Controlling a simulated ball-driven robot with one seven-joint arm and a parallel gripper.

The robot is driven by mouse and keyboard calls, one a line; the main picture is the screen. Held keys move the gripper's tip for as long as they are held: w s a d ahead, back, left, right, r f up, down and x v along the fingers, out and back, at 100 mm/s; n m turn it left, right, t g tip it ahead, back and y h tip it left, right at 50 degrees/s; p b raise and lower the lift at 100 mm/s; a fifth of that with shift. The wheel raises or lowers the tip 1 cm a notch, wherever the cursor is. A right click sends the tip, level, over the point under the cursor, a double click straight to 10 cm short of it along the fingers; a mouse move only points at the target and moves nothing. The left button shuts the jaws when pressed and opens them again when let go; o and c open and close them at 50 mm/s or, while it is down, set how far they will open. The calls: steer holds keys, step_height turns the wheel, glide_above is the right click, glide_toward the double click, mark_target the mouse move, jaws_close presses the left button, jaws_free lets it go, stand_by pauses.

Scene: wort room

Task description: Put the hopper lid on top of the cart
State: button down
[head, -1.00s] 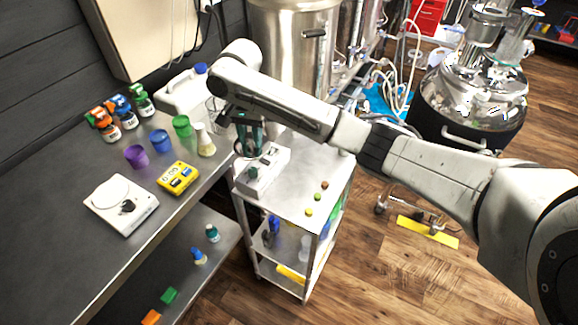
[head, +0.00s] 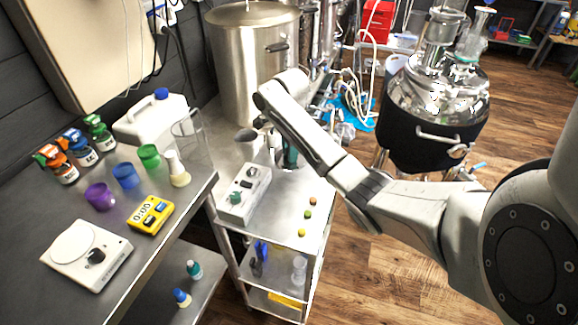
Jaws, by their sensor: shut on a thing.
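The steel cart (head: 282,212) stands in the middle, right of the workbench, with its top shelf partly bare. My gripper (head: 289,157) is over the back part of the cart top, mostly hidden behind my own arm. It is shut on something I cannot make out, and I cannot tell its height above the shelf. A grey cup-shaped piece (head: 249,145) shows just left of my gripper; I cannot tell whether it is held or standing. I cannot pick out the hopper lid with certainty.
A grey-white device (head: 244,194) occupies the cart top's left side. Small coloured balls (head: 307,214) lie near its right edge. A large steel pot (head: 248,65) stands behind. The workbench (head: 147,263) at left holds a yellow timer (head: 150,215) and a white scale (head: 85,256).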

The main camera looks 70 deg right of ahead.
steer(key=shift+f, duration=2.15)
steer(key=shift+f, duration=0.15)
steer(key=c, duration=0.8)
jaws_free()
step_height(320, 180, up, 11)
steer(key=p, duration=0.3)
steer(key=shift+f, duration=0.1)
steer(key=shift+r+p, duration=0.75)
steer(key=shift+p, duration=0.1)
